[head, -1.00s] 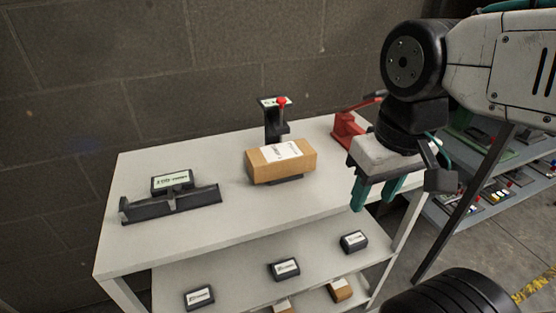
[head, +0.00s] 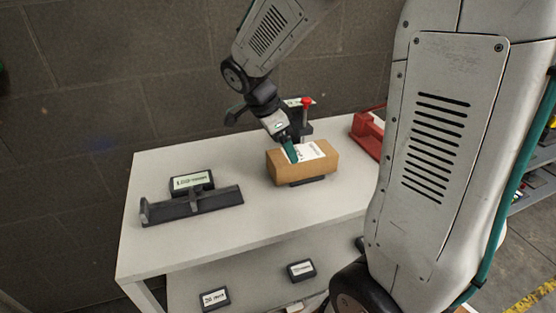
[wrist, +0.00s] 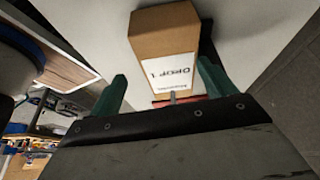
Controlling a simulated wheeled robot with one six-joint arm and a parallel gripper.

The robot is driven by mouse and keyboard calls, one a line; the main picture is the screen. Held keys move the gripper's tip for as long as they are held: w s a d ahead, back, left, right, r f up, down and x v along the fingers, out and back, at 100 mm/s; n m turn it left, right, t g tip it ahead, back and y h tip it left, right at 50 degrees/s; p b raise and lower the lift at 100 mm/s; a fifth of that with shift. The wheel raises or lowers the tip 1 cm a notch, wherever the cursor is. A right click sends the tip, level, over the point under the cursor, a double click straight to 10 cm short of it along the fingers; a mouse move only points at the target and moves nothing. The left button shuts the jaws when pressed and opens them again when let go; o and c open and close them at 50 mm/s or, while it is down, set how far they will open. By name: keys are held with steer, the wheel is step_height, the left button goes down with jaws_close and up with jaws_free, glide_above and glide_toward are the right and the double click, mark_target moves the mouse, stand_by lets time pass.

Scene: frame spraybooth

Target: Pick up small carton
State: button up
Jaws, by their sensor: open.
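The small carton (head: 315,167) is a brown box with a white label on top. It sits on a low dark stand on the white table top. My gripper (head: 290,145) is over the carton's left part in the head view, its fingers pointing down and partly overlapping the label. In the wrist view the carton (wrist: 165,45) lies ahead between the two green fingers of my gripper (wrist: 165,85), with the label reading "DROP 1" facing the camera. The fingers are apart. I cannot tell whether they touch the carton.
A black post with a red knob (head: 306,102) stands right behind the carton. A red fixture (head: 368,135) is at the right. A black bracket (head: 192,205) and a labelled dark block (head: 191,182) are at the left. The white table (head: 250,225) is clear in front.

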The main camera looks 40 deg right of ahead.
mark_target(285, 156)
steer(key=shift+w+f+m, duration=0.3)
steer(key=shift+w, duration=0.15)
steer(key=shift+w+f, duration=0.1)
steer(key=shift+f, duration=0.1)
steer(key=shift+x, duration=3.55)
steer(key=c, duration=0.9)
